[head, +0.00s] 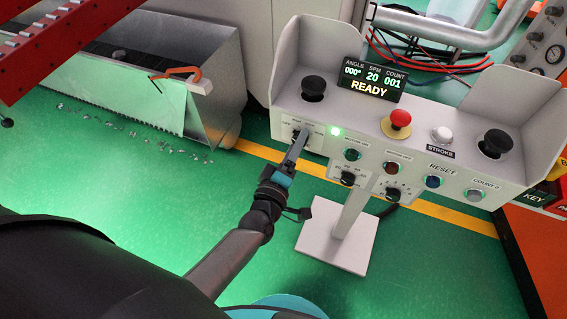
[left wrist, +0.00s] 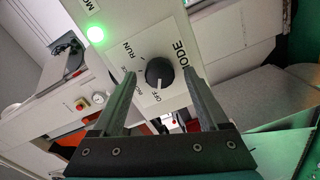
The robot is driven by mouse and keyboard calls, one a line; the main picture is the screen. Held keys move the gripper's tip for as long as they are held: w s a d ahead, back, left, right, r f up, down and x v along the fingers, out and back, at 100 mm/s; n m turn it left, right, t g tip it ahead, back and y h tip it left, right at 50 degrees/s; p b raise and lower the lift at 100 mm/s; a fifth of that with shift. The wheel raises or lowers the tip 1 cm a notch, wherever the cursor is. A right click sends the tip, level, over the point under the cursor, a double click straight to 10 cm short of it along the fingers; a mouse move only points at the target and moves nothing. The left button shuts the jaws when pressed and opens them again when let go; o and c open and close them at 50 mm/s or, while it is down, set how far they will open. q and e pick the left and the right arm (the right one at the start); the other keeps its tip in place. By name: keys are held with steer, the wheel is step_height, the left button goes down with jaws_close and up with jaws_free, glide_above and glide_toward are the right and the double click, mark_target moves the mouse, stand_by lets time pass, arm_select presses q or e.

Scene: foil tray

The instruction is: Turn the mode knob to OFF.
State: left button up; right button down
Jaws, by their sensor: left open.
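The mode knob (left wrist: 158,73) is a black rotary knob on a white plate marked MODE, with OFF and RUN readable and other labels partly covered. In the left wrist view my left gripper (left wrist: 159,78) is open, with one finger on each side of the knob. I see gaps between the knob and both fingers. I cannot read the knob's pointing direction with certainty. In the head view my left gripper (head: 300,138) reaches the left end of the control box (head: 330,112), covering most of the knob. My right gripper is not in view.
A lit green lamp (head: 335,131) is close right of the mode plate. The box also carries a red emergency button (head: 396,123), black side buttons, other knobs and a display (head: 370,77) reading READY.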

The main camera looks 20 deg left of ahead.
arm_select(q)
steer(key=s+p, duration=0.2)
steer(key=s, duration=1.2)
steer(key=shift+s+a+r, duration=0.2)
steer(key=shift+s+r, duration=0.05)
steer(key=shift+s, duration=0.05)
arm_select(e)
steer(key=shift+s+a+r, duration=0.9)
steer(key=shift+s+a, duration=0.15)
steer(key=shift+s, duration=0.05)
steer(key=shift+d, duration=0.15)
arm_select(q)
steer(key=s+f+m+g+h, duration=0.1)
steer(key=s+f+m+g, duration=0.25)
steer(key=f, duration=0.65)
steer(key=s+f+m+g, duration=0.25)
steer(key=f+m, duration=0.25)
steer(key=f, duration=0.4)
steer(key=s+a+f+m+g+y, duration=0.1)
steer(key=s+a+f+m+g, duration=0.2)
steer(key=s+f+g, duration=0.2)
steer(key=s+a+f+m+g, duration=0.4)
steer(key=s+f, duration=0.5)
steer(key=s, duration=0.3)
steer(key=shift+f+g+y, duration=0.25)
steer(key=shift+g+y, duration=0.15)
steer(key=shift+g, duration=0.2)
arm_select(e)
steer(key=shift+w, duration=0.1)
